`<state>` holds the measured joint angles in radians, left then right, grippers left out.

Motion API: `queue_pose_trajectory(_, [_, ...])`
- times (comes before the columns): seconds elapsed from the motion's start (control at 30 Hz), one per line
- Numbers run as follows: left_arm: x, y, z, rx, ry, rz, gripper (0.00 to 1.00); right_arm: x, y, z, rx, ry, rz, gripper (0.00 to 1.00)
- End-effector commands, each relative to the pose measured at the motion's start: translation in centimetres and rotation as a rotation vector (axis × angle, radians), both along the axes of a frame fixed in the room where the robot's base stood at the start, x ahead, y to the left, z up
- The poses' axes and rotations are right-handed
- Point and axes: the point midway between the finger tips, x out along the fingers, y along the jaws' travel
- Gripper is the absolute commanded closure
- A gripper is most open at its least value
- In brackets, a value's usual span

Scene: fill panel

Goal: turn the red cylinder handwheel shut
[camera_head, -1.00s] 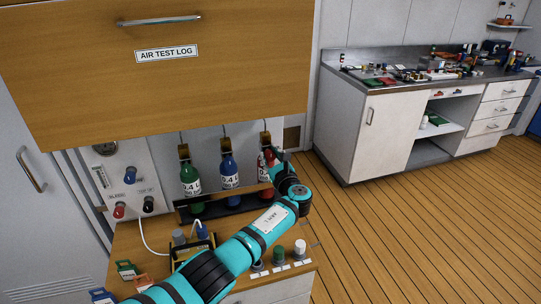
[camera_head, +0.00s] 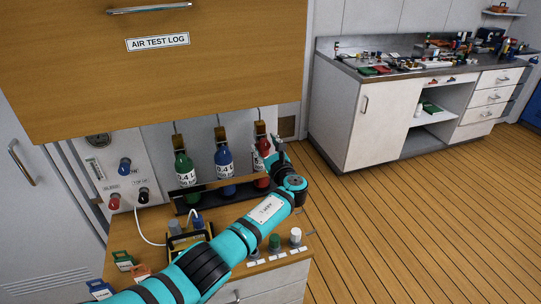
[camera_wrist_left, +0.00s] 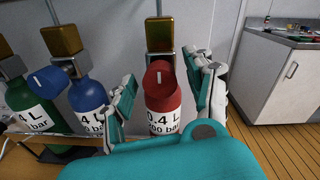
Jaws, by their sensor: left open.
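The red cylinder (camera_head: 262,182) stands at the right end of a row of three, with its red handwheel (camera_wrist_left: 158,74) on top facing the left wrist camera. The cylinder also shows in the left wrist view (camera_wrist_left: 163,100), with a white label below the handwheel. My left gripper (camera_wrist_left: 164,70) is open, one finger on each side of the handwheel and upper cylinder. I see gaps beside the handwheel, but cannot tell the exact depth. In the head view the left gripper (camera_head: 276,154) covers part of the red cylinder. My right gripper is not in view.
A blue cylinder (camera_head: 224,165) and a green cylinder (camera_head: 183,168) stand left of the red one, behind a dark rail (camera_head: 205,196). A wooden cabinet (camera_head: 190,80) overhangs above. Small knobs (camera_head: 295,236) stand on the counter near my forearm. Open floor lies right.

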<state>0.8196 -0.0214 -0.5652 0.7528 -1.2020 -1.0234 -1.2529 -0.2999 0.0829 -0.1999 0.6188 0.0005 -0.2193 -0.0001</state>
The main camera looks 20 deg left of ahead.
Motion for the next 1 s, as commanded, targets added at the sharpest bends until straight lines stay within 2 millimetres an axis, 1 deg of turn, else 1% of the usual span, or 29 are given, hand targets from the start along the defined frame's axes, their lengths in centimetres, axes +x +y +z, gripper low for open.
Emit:
queue_pose_trajectory(0.17, [-2.1, -1.6, -0.1, -0.003, 0.001, -0.003, 0.45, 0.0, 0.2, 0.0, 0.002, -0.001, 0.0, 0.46])
queue_pose_trajectory(0.4, [-6.4, -4.6, -0.1, -0.002, 0.003, -0.001, 0.45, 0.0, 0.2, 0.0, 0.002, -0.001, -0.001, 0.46])
queue_pose_trajectory(0.53, [-8.1, -5.8, -0.1, -0.002, 0.005, 0.0, 0.45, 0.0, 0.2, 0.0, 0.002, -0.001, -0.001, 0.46])
queue_pose_trajectory(0.7, [-9.2, -6.6, 0.0, 0.0, 0.004, 0.001, 0.45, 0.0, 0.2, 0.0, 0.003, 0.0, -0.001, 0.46])
queue_pose_trajectory(1.0, [-9.4, -6.7, 0.0, 0.0, 0.004, 0.001, 0.45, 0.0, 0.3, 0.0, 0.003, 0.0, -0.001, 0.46])
